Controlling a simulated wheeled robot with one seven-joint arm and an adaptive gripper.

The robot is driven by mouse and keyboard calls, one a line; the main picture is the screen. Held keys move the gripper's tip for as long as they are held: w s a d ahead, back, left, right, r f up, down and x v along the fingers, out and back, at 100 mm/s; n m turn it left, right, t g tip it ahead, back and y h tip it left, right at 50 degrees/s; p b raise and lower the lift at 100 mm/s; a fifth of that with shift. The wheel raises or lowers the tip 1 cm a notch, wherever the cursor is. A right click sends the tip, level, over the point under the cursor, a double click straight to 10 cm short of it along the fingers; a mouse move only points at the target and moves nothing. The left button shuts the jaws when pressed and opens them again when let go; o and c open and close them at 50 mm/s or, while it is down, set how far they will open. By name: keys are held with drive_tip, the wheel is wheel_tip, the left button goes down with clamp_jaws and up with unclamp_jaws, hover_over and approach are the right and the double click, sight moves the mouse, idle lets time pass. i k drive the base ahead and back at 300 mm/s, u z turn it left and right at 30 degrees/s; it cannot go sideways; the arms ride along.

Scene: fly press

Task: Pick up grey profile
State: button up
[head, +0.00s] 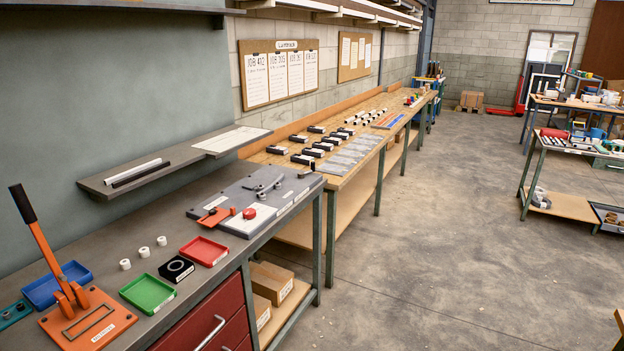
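Two long bars lie side by side on the grey wall shelf (100,186) at the left. One is a pale, whitish bar (132,170) and the one in front of it is a black bar (141,177). The pale bar may be the grey profile; its exact shade is hard to tell at this distance. Both bars lie flat, apart from the white sheet (231,139) on the shelf's right part. My gripper is not in view.
Below the shelf, the bench holds an orange press with an upright lever (42,240), blue, green (147,293) and red (203,251) trays, white rings and a grey fixture plate (228,206). Open concrete floor (430,240) lies right of the benches.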

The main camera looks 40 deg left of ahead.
sight(280, 178)
drive_tip(key=i, duration=1.65)
drive_tip(key=u, duration=1.1)
drive_tip(key=i, duration=0.95)
drive_tip(key=u, duration=1)
